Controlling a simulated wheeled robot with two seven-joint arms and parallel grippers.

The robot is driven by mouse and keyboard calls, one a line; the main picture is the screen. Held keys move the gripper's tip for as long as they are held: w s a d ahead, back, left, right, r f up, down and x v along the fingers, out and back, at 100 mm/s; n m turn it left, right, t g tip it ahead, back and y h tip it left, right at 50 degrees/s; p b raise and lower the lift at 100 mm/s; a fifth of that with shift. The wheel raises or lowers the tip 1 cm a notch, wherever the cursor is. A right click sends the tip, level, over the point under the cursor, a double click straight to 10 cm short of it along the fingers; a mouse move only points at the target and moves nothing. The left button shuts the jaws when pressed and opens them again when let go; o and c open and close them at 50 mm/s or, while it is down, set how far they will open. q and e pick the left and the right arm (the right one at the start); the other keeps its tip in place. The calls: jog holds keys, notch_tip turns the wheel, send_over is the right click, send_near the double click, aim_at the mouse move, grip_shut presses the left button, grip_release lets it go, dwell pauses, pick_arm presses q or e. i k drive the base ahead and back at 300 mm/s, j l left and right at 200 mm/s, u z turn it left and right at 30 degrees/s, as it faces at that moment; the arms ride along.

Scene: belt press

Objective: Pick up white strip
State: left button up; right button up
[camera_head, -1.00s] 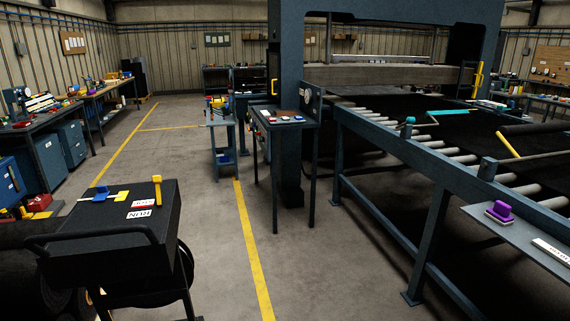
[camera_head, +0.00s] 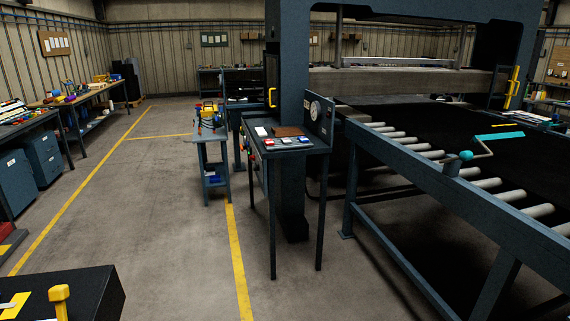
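A small white flat piece (camera_head: 262,131) lies on the left part of the top of a dark blue-grey control stand (camera_head: 308,145), left of a brown flat piece (camera_head: 287,131). I cannot tell for sure that it is the white strip. Several small red, white and blue items lie along the front of the stand top, and a round gauge (camera_head: 315,109) is on the panel behind them. Neither of my grippers is in the head view.
The belt press frame (camera_head: 289,75) rises behind the stand. Its roller conveyor rail (camera_head: 430,175) runs along the right. A small blue table (camera_head: 213,134) stands left of the stand. A black cart top (camera_head: 95,292) is at lower left. Open floor (camera_head: 165,215) lies between.

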aim_at(261, 133)
jog(key=i, duration=1.45)
